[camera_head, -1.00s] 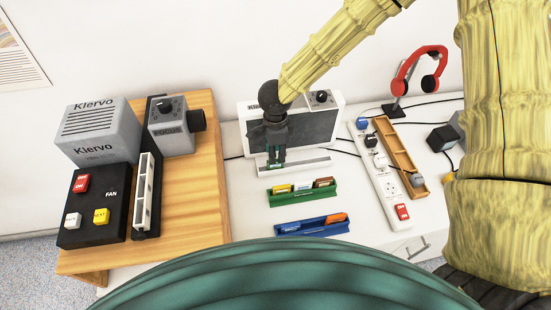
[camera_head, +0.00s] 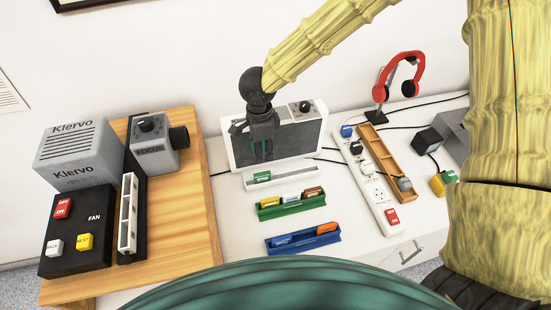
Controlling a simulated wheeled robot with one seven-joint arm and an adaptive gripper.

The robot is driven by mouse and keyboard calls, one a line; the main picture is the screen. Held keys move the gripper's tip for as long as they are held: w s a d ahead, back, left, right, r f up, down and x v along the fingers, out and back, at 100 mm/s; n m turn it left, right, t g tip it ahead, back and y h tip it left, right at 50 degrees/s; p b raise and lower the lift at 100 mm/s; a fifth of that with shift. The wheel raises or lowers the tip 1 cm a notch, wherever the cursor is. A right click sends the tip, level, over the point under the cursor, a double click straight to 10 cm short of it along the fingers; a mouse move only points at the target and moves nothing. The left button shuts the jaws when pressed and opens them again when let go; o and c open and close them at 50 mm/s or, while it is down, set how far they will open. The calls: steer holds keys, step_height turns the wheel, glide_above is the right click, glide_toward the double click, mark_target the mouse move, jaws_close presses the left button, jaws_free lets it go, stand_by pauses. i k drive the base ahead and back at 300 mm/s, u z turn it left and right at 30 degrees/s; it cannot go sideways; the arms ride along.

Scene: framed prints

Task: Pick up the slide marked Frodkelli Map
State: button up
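Small slides stand in holders on the white table. A white holder (camera_head: 300,174) has a green-and-white slide (camera_head: 262,177). A green holder (camera_head: 285,211) has a yellow slide (camera_head: 269,202), a whitish-blue slide (camera_head: 290,198) and a brown slide (camera_head: 313,192). A blue holder (camera_head: 303,243) has a blue slide (camera_head: 281,240) and an orange slide (camera_head: 327,228). The labels are too small to read, so I cannot tell which is Frodkelli Map. My gripper (camera_head: 262,149) points down above and behind the white holder, before the grey-panelled box. Its small teal fingertips show no clear gap or held slide.
A grey-panelled white box (camera_head: 302,135) with a knob stands behind the holders. A wooden board (camera_head: 184,215) at left carries a Klervo projector (camera_head: 82,147). A power strip (camera_head: 366,180), wooden tray (camera_head: 375,149) and red headphones (camera_head: 402,75) stand at right.

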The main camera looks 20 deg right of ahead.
mark_target(313, 192)
steer(key=z, duration=0.85)
